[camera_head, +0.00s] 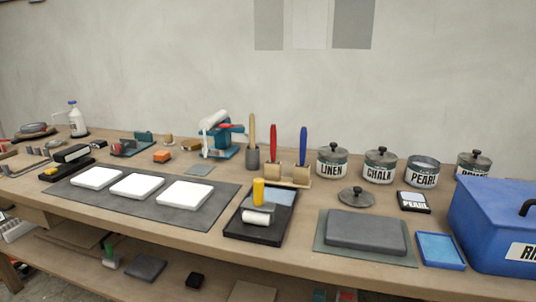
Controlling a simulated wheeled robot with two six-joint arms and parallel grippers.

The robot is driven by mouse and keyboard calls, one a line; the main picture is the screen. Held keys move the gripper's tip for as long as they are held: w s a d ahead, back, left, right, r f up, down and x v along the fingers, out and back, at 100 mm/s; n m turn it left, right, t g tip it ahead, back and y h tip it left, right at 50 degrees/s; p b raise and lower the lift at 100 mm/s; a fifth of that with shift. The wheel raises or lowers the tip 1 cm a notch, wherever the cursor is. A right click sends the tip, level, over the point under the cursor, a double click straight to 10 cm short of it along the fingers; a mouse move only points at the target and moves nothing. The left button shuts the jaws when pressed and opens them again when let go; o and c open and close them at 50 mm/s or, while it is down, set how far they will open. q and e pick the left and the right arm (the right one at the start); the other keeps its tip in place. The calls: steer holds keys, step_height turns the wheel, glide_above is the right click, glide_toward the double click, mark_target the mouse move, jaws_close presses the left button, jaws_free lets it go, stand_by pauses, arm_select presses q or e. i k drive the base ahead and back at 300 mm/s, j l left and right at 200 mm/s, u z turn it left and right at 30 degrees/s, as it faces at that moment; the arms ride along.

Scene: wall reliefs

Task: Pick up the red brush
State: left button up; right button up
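The red brush (273,137) stands upright, handle up, in a small light wooden holder (293,185) near the back of the workbench, just right of centre. Its pale lower part sits in the holder. A blue-handled brush (303,142) stands in the same holder to its right. Neither of my grippers is in view, and nothing touches the red brush.
The workbench (290,252) is crowded. A wooden-handled tool in a grey cup (253,157) stands left of the red brush. Labelled jars (332,163) stand to the right. A black tray with a roller (270,235) lies in front. A blue box (495,230) fills the right end.

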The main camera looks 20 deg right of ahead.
mark_target(273, 129)
steer(key=z, duration=1.8)
steer(key=i+j+u, duration=0.1)
steer(key=j+u, duration=0.15)
steer(key=u, duration=0.15)
steer(key=i+j+u, duration=0.1)
steer(key=u, duration=0.25)
steer(key=i+j+u, duration=0.15)
steer(key=u, duration=0.25)
steer(key=i+j+u, duration=0.15)
steer(key=u, duration=0.2)
steer(key=j, duration=0.1)
